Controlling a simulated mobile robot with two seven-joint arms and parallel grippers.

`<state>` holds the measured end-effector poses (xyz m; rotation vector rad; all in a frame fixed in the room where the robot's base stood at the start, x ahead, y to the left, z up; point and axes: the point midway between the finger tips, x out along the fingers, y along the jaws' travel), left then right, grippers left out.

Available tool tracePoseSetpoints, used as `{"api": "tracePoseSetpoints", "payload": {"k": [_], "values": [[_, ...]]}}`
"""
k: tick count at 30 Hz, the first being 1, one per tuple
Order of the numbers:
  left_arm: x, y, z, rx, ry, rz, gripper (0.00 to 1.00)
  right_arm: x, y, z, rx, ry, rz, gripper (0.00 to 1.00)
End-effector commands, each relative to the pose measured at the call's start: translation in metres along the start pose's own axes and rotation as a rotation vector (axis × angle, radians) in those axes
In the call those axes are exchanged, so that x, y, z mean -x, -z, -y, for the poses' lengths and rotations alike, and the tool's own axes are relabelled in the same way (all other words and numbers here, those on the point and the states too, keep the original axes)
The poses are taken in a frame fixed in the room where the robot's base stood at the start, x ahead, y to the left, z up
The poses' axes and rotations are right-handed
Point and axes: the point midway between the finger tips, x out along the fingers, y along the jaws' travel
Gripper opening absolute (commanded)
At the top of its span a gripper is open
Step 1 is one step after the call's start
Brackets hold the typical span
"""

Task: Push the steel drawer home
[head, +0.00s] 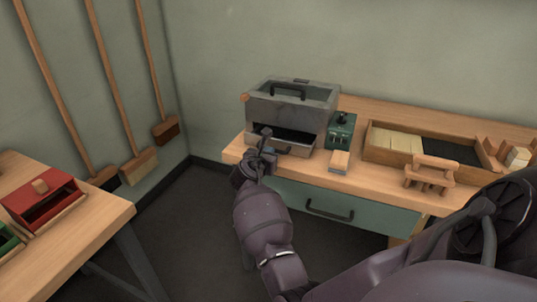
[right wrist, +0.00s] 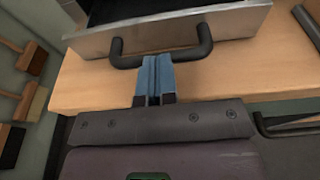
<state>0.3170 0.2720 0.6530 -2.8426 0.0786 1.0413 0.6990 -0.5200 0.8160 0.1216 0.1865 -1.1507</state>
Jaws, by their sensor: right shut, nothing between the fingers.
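The steel drawer (head: 297,151) sits low in a grey steel box (head: 290,112) on the wooden bench. It is pulled partly out, with a dark gap above its front. In the right wrist view its steel front (right wrist: 232,20) spans the top, with a dark bar handle (right wrist: 128,60) on it and the dark inside behind. My right gripper (head: 265,142) is in front of the drawer. Its blue fingertips (right wrist: 155,62) are shut together with nothing between them, right at the handle bar; I cannot tell whether they touch it. My left gripper is out of view.
A green device (head: 341,130) and a small wooden block brush (head: 340,161) stand right of the box. A wooden tray (head: 371,151) lies farther right. A bench drawer (head: 330,204) is below. A red box (head: 48,200) stands on the left table.

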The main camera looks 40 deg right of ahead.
Motion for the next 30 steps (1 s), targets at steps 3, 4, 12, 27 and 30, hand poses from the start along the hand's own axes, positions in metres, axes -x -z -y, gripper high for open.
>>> {"api": "tracePoseSetpoints", "payload": {"k": [3,4,12,27,30], "values": [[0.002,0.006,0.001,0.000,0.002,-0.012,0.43,-0.011,-0.006,0.000,0.000,-0.001,0.004,0.00],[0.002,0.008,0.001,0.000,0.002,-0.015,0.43,-0.014,-0.008,0.000,-0.002,-0.001,0.004,0.00],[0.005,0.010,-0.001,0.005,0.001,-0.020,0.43,-0.036,-0.010,0.001,-0.001,0.001,0.003,0.00],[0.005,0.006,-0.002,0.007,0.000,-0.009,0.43,-0.038,-0.009,0.002,0.000,0.002,0.001,0.00],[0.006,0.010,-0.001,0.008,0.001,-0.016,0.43,-0.037,-0.011,0.003,-0.001,0.002,0.002,0.00]]}}
